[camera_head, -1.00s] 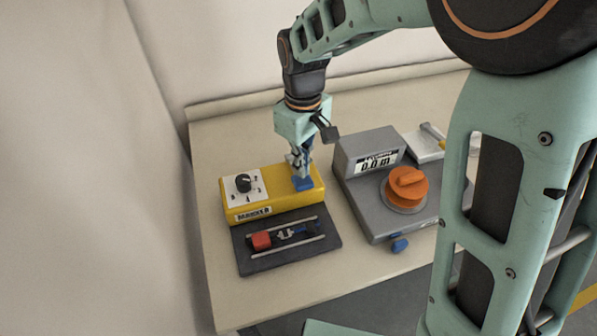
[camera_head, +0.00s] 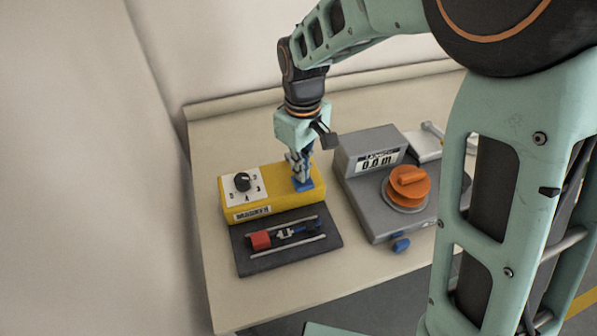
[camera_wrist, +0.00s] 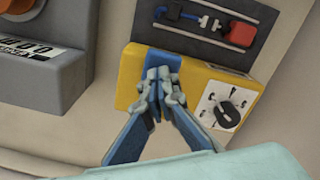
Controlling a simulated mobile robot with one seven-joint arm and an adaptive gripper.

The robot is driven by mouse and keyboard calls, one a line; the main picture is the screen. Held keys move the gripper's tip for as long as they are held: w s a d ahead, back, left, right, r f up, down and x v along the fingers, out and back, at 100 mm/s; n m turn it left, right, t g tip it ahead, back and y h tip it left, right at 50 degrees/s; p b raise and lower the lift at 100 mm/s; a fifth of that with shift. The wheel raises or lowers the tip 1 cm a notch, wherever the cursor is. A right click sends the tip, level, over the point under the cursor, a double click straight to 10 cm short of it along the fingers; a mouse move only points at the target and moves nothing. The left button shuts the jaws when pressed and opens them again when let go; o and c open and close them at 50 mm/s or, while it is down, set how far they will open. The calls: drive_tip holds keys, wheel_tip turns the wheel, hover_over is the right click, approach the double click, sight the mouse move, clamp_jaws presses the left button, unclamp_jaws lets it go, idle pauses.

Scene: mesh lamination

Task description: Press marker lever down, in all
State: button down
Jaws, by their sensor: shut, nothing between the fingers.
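The yellow marker box (camera_head: 270,202) stands on the table, with a black dial (camera_head: 242,182) on a white plate at its left end. It also shows in the wrist view (camera_wrist: 192,93). The blue marker lever (camera_head: 303,186) is at the right end of its top. My gripper (camera_head: 300,178) is shut and points down at the lever, its fingertips at or against the lever. In the wrist view the fingertips of my gripper (camera_wrist: 160,80) overlap the blue lever (camera_wrist: 160,58) and hide part of it. I cannot tell how far down the lever is.
A dark tray (camera_head: 290,259) with two rails and a red block (camera_head: 261,240) lies in front of the box. A grey device (camera_head: 366,208) with an orange knob (camera_head: 409,182) and a display stands close on the right. The table's front left is clear.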

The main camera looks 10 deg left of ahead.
drive_tip(key=shift+f+b, duration=1.2)
drive_tip(key=shift+f, duration=0.6)
drive_tip(key=shift+r, duration=0.15)
wheel_tip(320, 180, up, 9)
drive_tip(key=p, duration=0.7)
drive_tip(key=shift+r, duration=0.15)
drive_tip(key=shift+w+d, duration=0.1)
